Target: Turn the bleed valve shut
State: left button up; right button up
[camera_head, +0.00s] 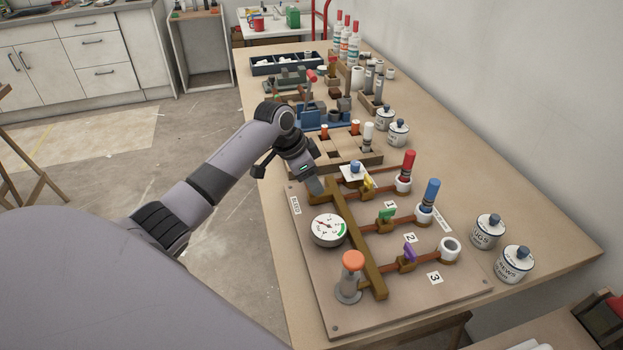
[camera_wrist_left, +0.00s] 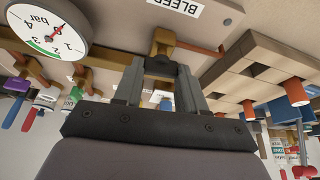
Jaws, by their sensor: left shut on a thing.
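The bleed valve is at the far left end of the brass pipe on the board (camera_head: 310,290), close to the BLEED label (camera_head: 295,205). In the left wrist view its brass body (camera_wrist_left: 162,42) shows just beyond my fingertips, below the BLEED label (camera_wrist_left: 178,5). My left gripper (camera_head: 316,186) reaches down to it from the far left, and in the wrist view the gripper (camera_wrist_left: 160,68) is shut on the valve's handle. The handle is mostly hidden between the fingers, so its angle cannot be told. My right gripper is not in view.
The board also carries a pressure gauge (camera_head: 328,230), an orange-topped pump (camera_head: 352,275), and yellow (camera_head: 368,182), green (camera_head: 387,215) and purple (camera_head: 409,251) valves. A wooden block tray (camera_head: 345,160) stands just beyond. Lidded jars (camera_head: 514,265) stand at the right.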

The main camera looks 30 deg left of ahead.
pick_arm(q)
jog(key=shift+m, duration=0.7)
jog(key=o, duration=1.1)
jog(key=shift+c, duration=0.2)
jog(key=v, duration=0.7)
jog(key=shift+a, duration=0.2)
jog(key=shift+w+r+g, duration=0.1)
jog(key=shift+g, duration=0.2)
